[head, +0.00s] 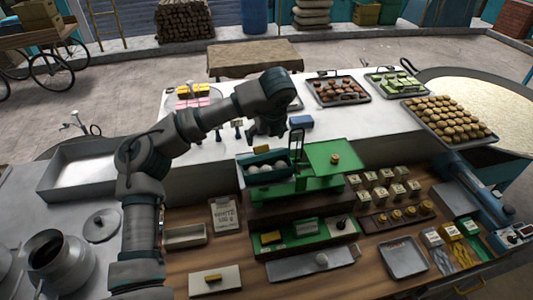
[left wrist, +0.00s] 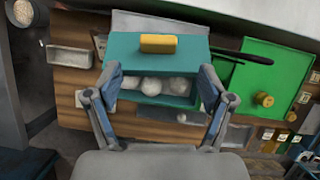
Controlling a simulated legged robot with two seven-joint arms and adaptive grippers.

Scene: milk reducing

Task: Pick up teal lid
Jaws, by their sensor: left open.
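The teal lid (left wrist: 125,50) shows in the left wrist view as a flat panel with a yellow handle (left wrist: 160,43). It lies at the far side of a teal box (left wrist: 165,100), and several white balls (left wrist: 150,84) show in front of it. In the head view the lid (head: 268,157) is at the green stand, just below my left gripper. My left gripper (left wrist: 160,80) is open and points down, with one finger on each side of the box. Nothing is between its fingertips at the handle. I cannot tell whether the fingers touch the box. My right gripper is out of view.
A green platform (head: 335,157) with a brass knob stands right of the box, beside a dark upright handle (head: 296,140). Small cartons (head: 383,180) stand further right. A lower green tray (head: 300,237) is in front. Food trays (head: 338,90) lie at the back.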

